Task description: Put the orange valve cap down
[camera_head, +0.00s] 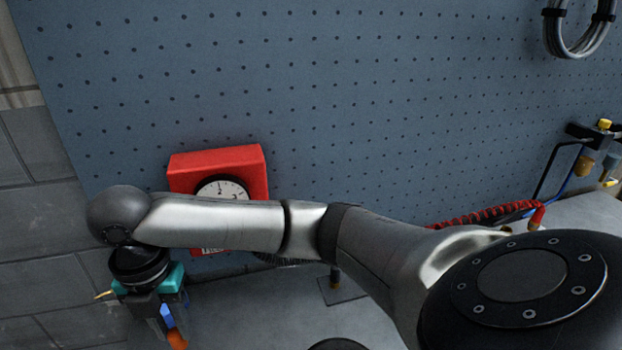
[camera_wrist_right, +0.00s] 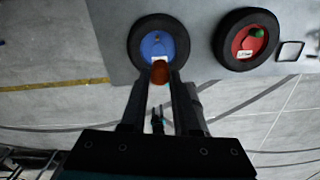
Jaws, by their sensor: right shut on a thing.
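My right gripper (camera_head: 176,334) hangs at the lower left of the head view, pointing down. It is shut on the orange valve cap (camera_head: 178,341), which shows at its fingertips. In the right wrist view the orange cap (camera_wrist_right: 160,72) sits between the two fingertips (camera_wrist_right: 160,80). Beyond it is a wheel with a blue hub (camera_wrist_right: 156,46), and the cap overlaps its near edge in the picture. I cannot tell whether they touch. My left gripper is out of view.
A wheel with a red hub (camera_wrist_right: 246,40) and a green cap (camera_wrist_right: 258,32) lies to the right on the grey surface (camera_wrist_right: 200,72). A red box with a dial (camera_head: 218,162) stands by the pegboard (camera_head: 350,110). A red coiled hose (camera_head: 480,216) lies at the right.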

